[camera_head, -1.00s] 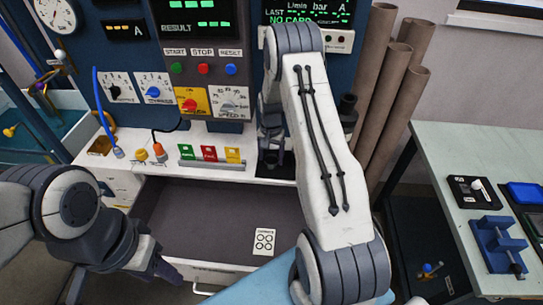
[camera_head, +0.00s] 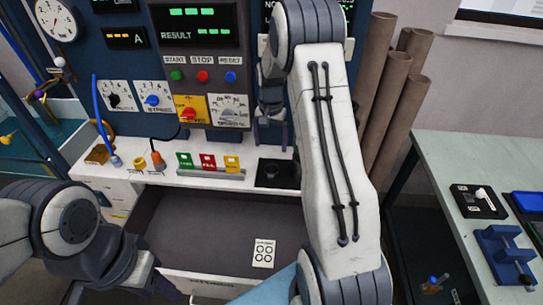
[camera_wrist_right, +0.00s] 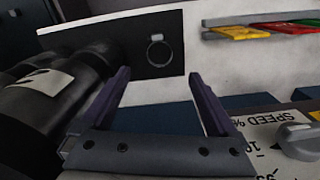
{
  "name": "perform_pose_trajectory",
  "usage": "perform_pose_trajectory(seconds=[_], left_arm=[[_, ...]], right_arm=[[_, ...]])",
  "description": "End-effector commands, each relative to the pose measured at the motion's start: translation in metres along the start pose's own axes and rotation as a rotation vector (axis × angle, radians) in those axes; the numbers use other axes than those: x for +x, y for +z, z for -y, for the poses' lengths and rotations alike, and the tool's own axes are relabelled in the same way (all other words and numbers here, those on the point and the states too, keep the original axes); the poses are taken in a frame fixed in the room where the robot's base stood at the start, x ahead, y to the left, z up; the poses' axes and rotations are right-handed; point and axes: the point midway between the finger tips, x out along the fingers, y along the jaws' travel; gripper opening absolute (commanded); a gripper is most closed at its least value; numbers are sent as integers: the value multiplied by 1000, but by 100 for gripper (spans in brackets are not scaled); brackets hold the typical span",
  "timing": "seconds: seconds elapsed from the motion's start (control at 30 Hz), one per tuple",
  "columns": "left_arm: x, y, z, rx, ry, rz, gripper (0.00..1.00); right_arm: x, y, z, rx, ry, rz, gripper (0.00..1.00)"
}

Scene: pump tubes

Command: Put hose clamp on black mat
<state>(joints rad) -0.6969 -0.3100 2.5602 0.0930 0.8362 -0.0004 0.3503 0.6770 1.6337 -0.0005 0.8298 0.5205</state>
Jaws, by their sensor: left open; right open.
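The hose clamp (camera_wrist_right: 158,50), a thin grey ring with a small pale block at its top, lies on the black mat (camera_wrist_right: 172,25) in the right wrist view. The mat also shows on the white bench ledge in the head view (camera_head: 264,181), where the clamp is hard to make out. My right gripper (camera_wrist_right: 164,88) is open and empty, with its two dark purple fingers apart and the clamp visible beyond them. In the head view it is above the mat, partly behind my right arm. My left gripper (camera_head: 142,270) is low at the left, over the open drawer's front, apart from the clamp.
Red, yellow and green cards (camera_head: 209,163) stand left of the mat. The control panel (camera_head: 203,88) rises behind the ledge. An open drawer (camera_head: 200,225) with a white card (camera_head: 263,253) lies below. Brown tubes (camera_head: 395,95) stand at right, beside a side table (camera_head: 450,160).

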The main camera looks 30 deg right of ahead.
Motion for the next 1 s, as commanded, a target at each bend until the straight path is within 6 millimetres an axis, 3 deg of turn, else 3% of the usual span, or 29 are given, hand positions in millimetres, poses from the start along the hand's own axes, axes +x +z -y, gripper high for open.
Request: perform_pose_trajectory(seconds=[0.3, 0.37, 0.43, 0.47, 0.57, 0.6, 0.67, 0.7, 0.8, 0.9, 1.0], left_arm=[[3, 0, 0, 0, 0, 0, 50], [2, 0, 0, 0, 0, 0, 50], [2, 0, 0, 0, 0, 0, 50], [2, 0, 0, 0, 0, 0, 50], [2, 0, 0, 0, 0, 0, 50], [2, 0, 0, 0, 0, 0, 50], [3, 0, 0, 0, 0, 0, 50], [3, 0, 0, 0, 0, 0, 50], [3, 0, 0, 0, 0, 0, 50], [3, 0, 0, 0, 0, 0, 50], [3, 0, 0, 0, 0, 0, 50]], right_arm=[[-18, 3, 3, -11, -1, 0, 94], [-23, 13, 10, -43, -3, -1, 94], [-35, 38, 27, -122, -9, -3, 94], [-42, 54, 36, -172, -13, -4, 94], [-71, 134, 65, -413, -29, -6, 94], [-81, 172, 70, -524, -35, -6, 94], [-94, 227, 70, -692, -45, -4, 94], [-100, 262, 66, -803, -53, -4, 94], [-109, 334, 40, -1059, -70, -2, 94], [-110, 384, 8, -1265, -84, 4, 94], [-107, 411, -18, -1409, -94, 8, 94]])
